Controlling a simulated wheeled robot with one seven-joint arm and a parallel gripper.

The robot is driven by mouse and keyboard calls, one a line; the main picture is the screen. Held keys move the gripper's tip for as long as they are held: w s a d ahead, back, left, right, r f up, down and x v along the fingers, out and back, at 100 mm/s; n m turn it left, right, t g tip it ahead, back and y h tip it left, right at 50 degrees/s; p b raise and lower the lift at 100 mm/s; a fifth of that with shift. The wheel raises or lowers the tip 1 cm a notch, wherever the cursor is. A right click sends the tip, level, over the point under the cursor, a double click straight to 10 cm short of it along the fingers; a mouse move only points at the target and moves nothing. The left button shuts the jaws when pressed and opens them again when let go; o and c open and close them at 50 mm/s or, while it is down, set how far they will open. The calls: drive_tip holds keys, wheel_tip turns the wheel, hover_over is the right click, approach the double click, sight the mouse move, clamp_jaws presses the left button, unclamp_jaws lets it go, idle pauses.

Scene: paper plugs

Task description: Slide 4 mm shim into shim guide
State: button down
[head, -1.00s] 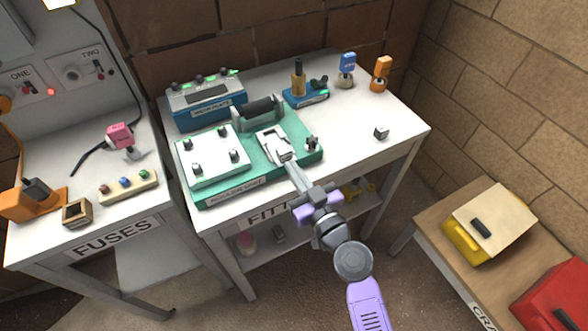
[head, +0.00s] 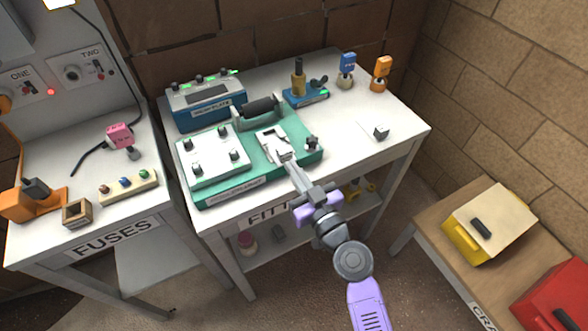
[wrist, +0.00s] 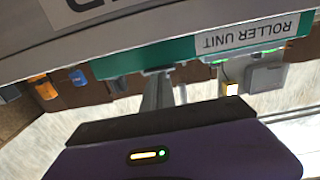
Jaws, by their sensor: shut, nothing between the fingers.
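My gripper (head: 281,156) is shut and empty, at the front of the green roller unit (head: 262,163). Its tip overlaps a small pale fixture with a slot (head: 268,138), possibly the shim guide; I cannot tell whether they touch. In the wrist view the grey fingers (wrist: 158,92) point towards the green front with the upside-down ROLLER UNIT label. A dark grey block (head: 381,132), seemingly on a thin pale plate, lies at the table's right; it may be the shim, but no marking is legible.
A white plate with several knobs (head: 212,157) covers the unit's left part, and a black roller (head: 261,107) stands behind. The table's right front is mostly clear.

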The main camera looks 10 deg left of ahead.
drive_tip(key=shift+w+a, duration=0.25)
drive_tip(key=shift+w, duration=0.1)
idle(0.3)
drive_tip(key=shift+b+v, duration=0.7)
drive_tip(key=shift+v, duration=1.3)
drive_tip(key=shift+d, duration=0.1)
drive_tip(key=s+d+m+t+h+b, duration=0.3)
drive_tip(key=s+d+m+h, duration=0.5)
drive_tip(key=s+d, duration=0.85)
drive_tip(key=s+d+g+h, duration=0.1)
drive_tip(key=s+d, duration=0.2)
drive_tip(key=s, duration=0.7)
drive_tip(key=s+d+r+n+g+h, duration=0.1)
drive_tip(key=s+d+g, duration=0.1)
drive_tip(key=s, duration=0.9)
drive_tip(key=shift+d+r, duration=0.15)
drive_tip(key=shift+d, duration=0.65)
